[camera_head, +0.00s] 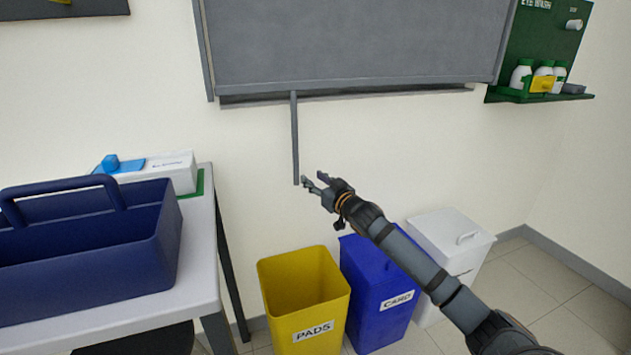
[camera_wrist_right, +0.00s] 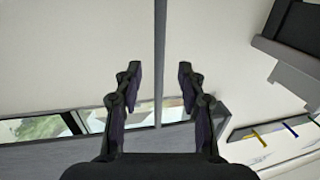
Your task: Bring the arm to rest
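My right gripper (camera_head: 312,182) is raised in front of the wall, near the lower end of a thin grey rod (camera_head: 295,140) that hangs from the large grey panel (camera_head: 350,45). In the right wrist view my right gripper (camera_wrist_right: 158,75) is open, its two fingers well apart. The grey rod (camera_wrist_right: 159,45) passes through the middle of that view, between the fingers in the picture. Neither finger touches it there. I cannot tell how far the rod is from the fingers in depth. My left gripper is not in view.
A yellow PADS bin (camera_head: 305,300), a blue CARD bin (camera_head: 372,310) and a white lidded bin (camera_head: 450,240) stand below the arm. A table (camera_head: 180,310) at left bears a blue tote (camera_head: 90,260) and a white box (camera_head: 170,170). A green eyewash shelf (camera_head: 540,98) hangs at right.

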